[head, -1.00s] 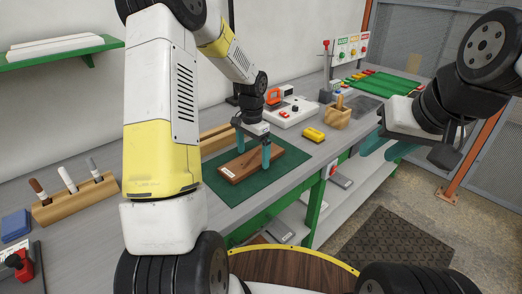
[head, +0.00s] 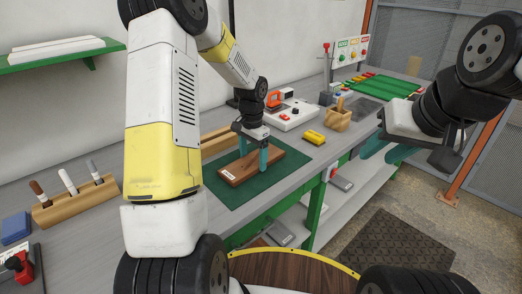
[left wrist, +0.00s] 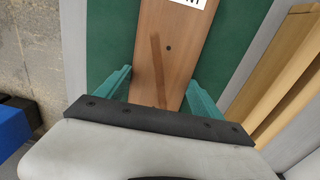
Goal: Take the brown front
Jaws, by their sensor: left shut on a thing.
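The brown front (head: 236,172) is a flat wooden board with a white label at its near left end. It lies on the green mat (head: 214,184). My left gripper (head: 253,162) is over the board from above, one teal finger at each long side, shut on it. In the left wrist view the board (left wrist: 165,65) runs between the two fingers, with a small dark hole and part of the label, ending in "NT", showing. The left gripper's far fingertip is partly hidden behind the board. My right gripper (head: 381,156) is open and empty at the right, off the bench.
A wooden rail (head: 218,139) stands behind the mat. A yellow block (head: 315,137), a wooden holder (head: 337,120) and a white device (head: 292,116) with an orange part lie to the right. A tool rack (head: 75,201) stands at left. A green tray (head: 385,88) is at the far end.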

